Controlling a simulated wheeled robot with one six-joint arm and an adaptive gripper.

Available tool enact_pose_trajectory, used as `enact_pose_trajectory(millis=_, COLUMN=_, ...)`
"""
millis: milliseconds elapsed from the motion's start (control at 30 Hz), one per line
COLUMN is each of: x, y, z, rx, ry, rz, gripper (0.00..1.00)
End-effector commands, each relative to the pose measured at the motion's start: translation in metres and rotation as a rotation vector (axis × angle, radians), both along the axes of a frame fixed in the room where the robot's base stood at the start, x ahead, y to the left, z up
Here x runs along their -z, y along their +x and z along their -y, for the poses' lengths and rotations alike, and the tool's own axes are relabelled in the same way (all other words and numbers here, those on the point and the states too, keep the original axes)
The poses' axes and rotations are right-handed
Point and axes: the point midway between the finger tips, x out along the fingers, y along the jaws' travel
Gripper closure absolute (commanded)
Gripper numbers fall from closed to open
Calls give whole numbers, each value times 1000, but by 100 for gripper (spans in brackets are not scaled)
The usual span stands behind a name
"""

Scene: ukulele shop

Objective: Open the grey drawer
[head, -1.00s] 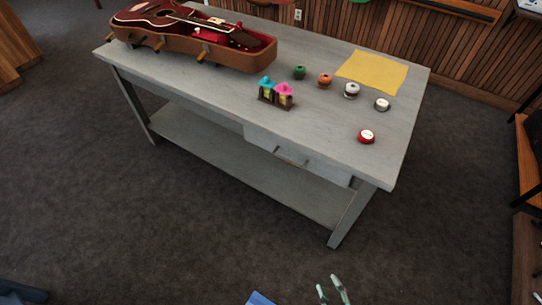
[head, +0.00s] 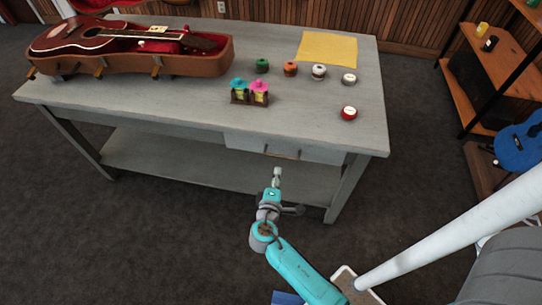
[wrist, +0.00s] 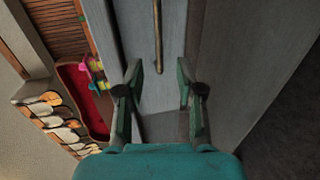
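The grey drawer (head: 243,140) is set in the front of the grey table (head: 200,115), under the top, and looks shut. Its thin bar handle (head: 284,154) shows in the head view, just beyond my gripper (head: 277,174). In the wrist view the drawer front fills the middle, and the dark handle (wrist: 157,35) runs up the picture. My gripper (wrist: 159,82) is open there. The handle's near end lies between the lines of the two fingers. I cannot tell whether the fingers touch the drawer.
On the tabletop are a ukulele in an open case (head: 150,62), two small hatted figures (head: 250,93), several small round pots and a yellow cloth (head: 328,48). A shelf (head: 490,60) and a blue instrument (head: 520,145) stand at the right. Floor left of my arm is clear.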

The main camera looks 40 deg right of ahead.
Motion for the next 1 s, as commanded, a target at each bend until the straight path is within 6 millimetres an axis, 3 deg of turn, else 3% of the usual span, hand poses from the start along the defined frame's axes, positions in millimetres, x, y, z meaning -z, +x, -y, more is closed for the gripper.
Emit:
enact_pose_trajectory(millis=233, x=3, y=14, z=18, rx=9, ry=-6, rz=1, gripper=63)
enact_pose_trajectory(millis=600, x=16, y=51, z=67, rx=8, ry=-5, rz=0, gripper=63)
enact_pose_trajectory(millis=1000, x=21, y=66, z=84, rx=3, ry=-5, rz=0, gripper=63)
